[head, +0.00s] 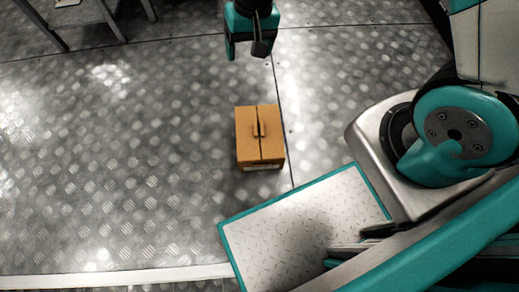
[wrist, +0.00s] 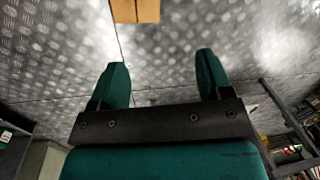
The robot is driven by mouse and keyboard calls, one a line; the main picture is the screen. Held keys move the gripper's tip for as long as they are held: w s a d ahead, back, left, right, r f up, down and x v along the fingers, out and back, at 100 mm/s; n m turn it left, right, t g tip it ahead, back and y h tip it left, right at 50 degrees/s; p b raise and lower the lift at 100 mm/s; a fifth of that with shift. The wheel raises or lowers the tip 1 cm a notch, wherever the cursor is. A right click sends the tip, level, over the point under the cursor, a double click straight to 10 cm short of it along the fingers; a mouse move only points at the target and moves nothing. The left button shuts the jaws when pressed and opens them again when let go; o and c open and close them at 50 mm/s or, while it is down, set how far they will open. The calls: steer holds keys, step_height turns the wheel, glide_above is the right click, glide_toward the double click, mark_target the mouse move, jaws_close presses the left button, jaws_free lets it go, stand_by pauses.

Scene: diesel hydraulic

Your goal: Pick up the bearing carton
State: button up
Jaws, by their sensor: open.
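The bearing carton (head: 247,138) is an orange-brown box standing on the metal floor near the middle of the head view. A dark seam and a small raised handle or tab show on its top. In the wrist view part of the carton (wrist: 135,10) shows at the top edge, cut off by the frame. My gripper (head: 246,52) is at the top of the head view, beyond the carton and apart from it. In the wrist view my gripper (wrist: 163,75) has its two teal fingers spread wide with nothing between them.
A grey metal table or shelf (head: 80,17) with legs stands at the upper left of the head view. The patterned metal floor (head: 110,150) around the carton is clear. Shelving (wrist: 290,135) with items stands at the right of the wrist view.

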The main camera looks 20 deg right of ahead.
steer(key=d+f+m+b, duration=0.1)
steer(key=f+b, duration=1)
steer(key=f, duration=1)
steer(key=w+d+f+m+h+b, duration=0.1)
steer(key=f+b, duration=0.9)
steer(key=f, duration=1.1)
steer(key=shift+w+d+f+m+h+b, duration=0.3)
steer(key=shift+d+b, duration=0.1)
steer(key=shift+d, duration=0.1)
steer(key=shift+r, duration=0.1)
jaws_close()
